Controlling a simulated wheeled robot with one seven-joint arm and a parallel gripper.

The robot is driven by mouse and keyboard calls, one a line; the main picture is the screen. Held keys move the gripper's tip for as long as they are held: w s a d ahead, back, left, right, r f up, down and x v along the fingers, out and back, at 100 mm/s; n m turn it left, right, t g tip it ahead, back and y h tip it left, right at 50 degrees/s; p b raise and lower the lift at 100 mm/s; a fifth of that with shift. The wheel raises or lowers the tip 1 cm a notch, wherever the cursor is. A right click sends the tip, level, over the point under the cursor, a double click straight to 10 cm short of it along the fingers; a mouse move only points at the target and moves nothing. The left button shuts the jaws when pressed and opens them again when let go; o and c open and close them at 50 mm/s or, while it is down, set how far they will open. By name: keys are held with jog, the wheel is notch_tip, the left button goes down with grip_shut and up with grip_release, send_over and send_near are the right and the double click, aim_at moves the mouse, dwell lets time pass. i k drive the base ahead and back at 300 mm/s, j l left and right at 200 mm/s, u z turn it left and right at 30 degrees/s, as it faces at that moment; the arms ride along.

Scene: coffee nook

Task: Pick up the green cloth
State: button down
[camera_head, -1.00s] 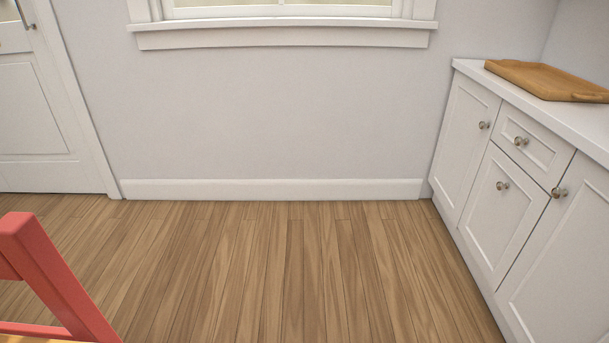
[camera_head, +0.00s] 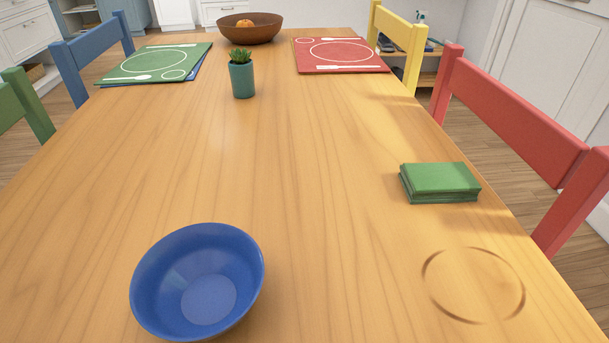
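The green cloth (camera_head: 440,179) lies folded in a flat, layered stack on the right side of the wooden table, near its right edge. It is fully in view and nothing covers it. My gripper does not show in the head view.
On the table (camera_head: 300,190) are a blue bowl (camera_head: 198,280), a potted plant (camera_head: 242,76), a brown bowl (camera_head: 249,29) with an orange fruit, a green placemat (camera_head: 155,63) and a red placemat (camera_head: 340,55). A red chair (camera_head: 510,118) stands beside the cloth. The table's middle is clear.

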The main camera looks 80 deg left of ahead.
aim_at(435, 181)
jog(key=u, duration=2.4)
jog(key=l, duration=0.15)
